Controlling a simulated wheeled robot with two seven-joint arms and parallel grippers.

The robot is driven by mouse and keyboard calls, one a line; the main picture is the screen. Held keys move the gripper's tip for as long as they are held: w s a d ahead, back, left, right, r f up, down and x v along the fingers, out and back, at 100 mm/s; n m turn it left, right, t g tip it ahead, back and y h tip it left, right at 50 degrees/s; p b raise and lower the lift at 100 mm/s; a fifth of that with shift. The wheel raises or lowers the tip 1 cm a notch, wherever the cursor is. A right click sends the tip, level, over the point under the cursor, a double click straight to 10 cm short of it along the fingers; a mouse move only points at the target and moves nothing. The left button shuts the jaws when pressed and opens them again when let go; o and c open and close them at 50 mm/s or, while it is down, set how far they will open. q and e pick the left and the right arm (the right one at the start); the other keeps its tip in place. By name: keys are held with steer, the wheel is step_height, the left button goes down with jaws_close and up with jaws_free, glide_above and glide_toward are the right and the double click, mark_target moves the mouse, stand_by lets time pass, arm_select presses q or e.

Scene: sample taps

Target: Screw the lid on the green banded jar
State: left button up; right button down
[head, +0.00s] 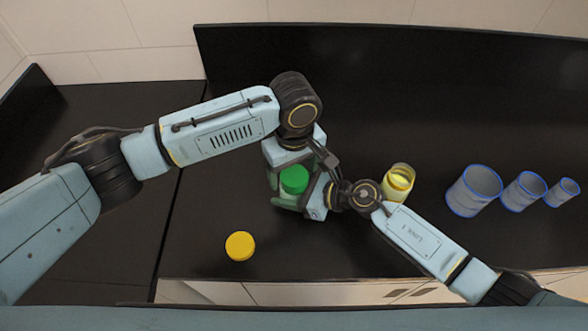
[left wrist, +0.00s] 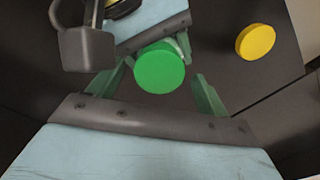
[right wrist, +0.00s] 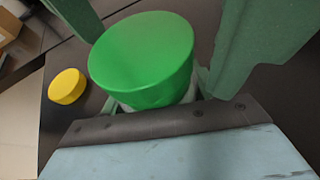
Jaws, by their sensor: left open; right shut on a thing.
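The green lid (head: 294,179) sits on top of a jar in the middle of the counter and looks level; whether its thread is tight I cannot tell. The jar is mostly hidden by the lid and the grippers; a pale strip of it shows under the lid in the right wrist view (right wrist: 152,108). My right gripper (right wrist: 170,45) is shut on the jar below the lid. My left gripper (left wrist: 157,74) is open, its fingers on either side of the green lid (left wrist: 160,68), apart from it.
A yellow lid (head: 240,246) lies loose near the front edge. A yellow jar (head: 398,182) stands just behind my right arm. Three grey, blue-rimmed cylinders (head: 474,191) stand at the right. The counter behind them is clear.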

arm_select(q)
steer(key=shift+r, duration=2)
steer(key=shift+d+r+n, duration=0.2)
steer(key=shift+r+n, duration=0.8)
steer(key=shift+r, duration=0.2)
steer(key=shift+a+r+n, duration=0.2)
steer(key=shift+r+n, duration=0.35)
steer(key=shift+n, duration=0.05)
steer(key=shift+f, duration=4.05)
